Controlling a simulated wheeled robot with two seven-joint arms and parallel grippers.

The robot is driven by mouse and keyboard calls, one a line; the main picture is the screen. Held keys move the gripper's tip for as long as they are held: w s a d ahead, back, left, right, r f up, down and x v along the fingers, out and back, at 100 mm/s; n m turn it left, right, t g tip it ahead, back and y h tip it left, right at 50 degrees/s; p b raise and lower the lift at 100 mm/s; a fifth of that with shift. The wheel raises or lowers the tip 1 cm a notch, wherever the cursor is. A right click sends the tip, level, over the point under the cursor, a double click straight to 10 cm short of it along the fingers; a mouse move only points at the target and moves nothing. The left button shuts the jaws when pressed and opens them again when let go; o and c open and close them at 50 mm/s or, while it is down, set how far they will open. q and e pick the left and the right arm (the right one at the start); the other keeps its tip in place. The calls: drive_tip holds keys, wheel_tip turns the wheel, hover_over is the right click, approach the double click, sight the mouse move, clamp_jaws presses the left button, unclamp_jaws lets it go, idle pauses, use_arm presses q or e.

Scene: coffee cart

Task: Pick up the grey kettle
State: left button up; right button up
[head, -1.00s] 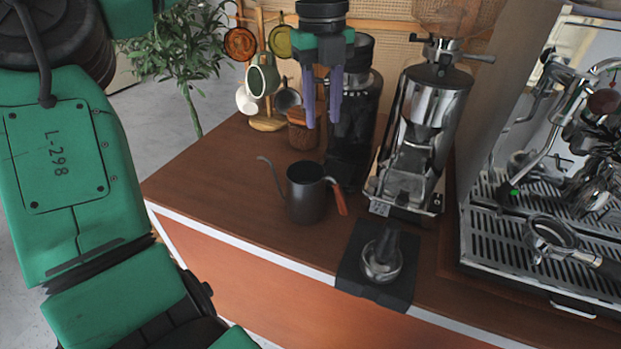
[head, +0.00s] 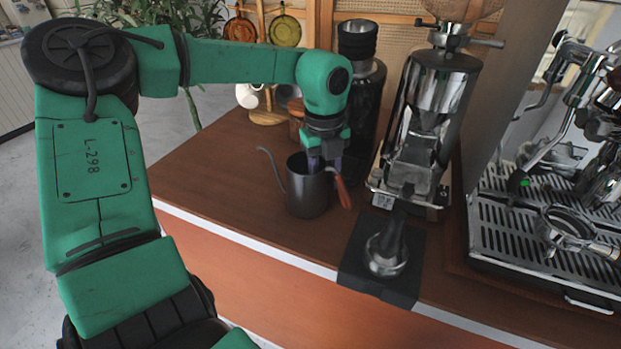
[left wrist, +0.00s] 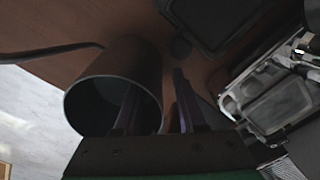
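The grey kettle (head: 305,198) stands upright on the brown counter, with its thin spout to the left and its orange-brown handle (head: 342,192) to the right. My left gripper (head: 323,166) points down over the kettle's right side. In the left wrist view, the kettle (left wrist: 141,58) shows its open mouth, and the gripper (left wrist: 155,92) has one finger inside the mouth and one outside. The fingers are apart, with the kettle's wall between them and a gap beside the outer finger. The handle is hard to make out there. My right gripper is not in view.
A black grinder (head: 362,110) stands close behind the kettle, and a silver grinder (head: 425,125) to the right. A tamper mat (head: 350,268) lies in front right. The espresso machine (head: 545,270) is far right. A mug rack stands behind. The counter left of the kettle (head: 215,175) is clear.

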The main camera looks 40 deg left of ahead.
use_arm(q)
clamp_jaws()
drive_tip(key=shift+r, duration=0.1)
idle(1.3)
